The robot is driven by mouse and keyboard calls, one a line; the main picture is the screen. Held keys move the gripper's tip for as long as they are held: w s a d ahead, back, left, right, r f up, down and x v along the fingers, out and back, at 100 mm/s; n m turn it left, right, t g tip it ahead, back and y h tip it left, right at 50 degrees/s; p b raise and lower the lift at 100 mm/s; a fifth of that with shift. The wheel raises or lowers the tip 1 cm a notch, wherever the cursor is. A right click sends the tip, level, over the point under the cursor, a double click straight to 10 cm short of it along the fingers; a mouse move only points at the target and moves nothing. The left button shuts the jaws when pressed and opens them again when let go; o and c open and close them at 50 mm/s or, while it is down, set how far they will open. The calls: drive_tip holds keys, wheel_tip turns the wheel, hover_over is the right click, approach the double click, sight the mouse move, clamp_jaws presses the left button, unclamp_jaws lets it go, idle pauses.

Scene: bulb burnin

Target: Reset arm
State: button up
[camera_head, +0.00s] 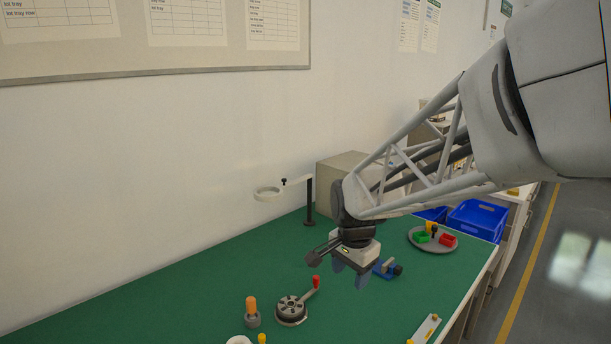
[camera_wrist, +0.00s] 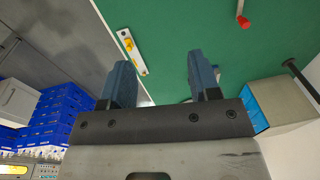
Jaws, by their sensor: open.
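My gripper (camera_head: 350,276) hangs above the green bench (camera_head: 180,300), with its fingers pointing down. It is open, and nothing shows between the fingers. In the wrist view the two dark blue fingers of my gripper (camera_wrist: 161,78) stand well apart. A grey round device (camera_head: 291,311) with a red-knobbed crank (camera_head: 316,282) sits on the bench, left of and nearer than my gripper. A blue clamp-like part (camera_head: 386,268) lies just right of my gripper, partly hidden by it.
An orange cylinder (camera_head: 251,304) stands in a grey holder. A white strip (camera_head: 426,330) with yellow parts lies near the bench's right edge. A round tray (camera_head: 432,247) holds red and green blocks. Blue bins (camera_head: 474,220) sit beyond the bench.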

drive_tip(key=s+d+r+n, duration=0.1)
drive_tip(key=s+d+n, duration=0.2)
drive_tip(key=s, duration=0.5)
drive_tip(key=s+d+r+n+t, duration=0.1)
drive_tip(key=s+d+n, duration=0.2)
drive_tip(key=s, duration=0.5)
drive_tip(key=s+d+r+n, duration=0.1)
drive_tip(key=s+d+n, duration=0.1)
drive_tip(key=s, duration=0.6)
drive_tip(key=shift+s+d+n, duration=0.35)
drive_tip(key=shift+d+n, duration=0.05)
drive_tip(key=shift+n, duration=0.3)
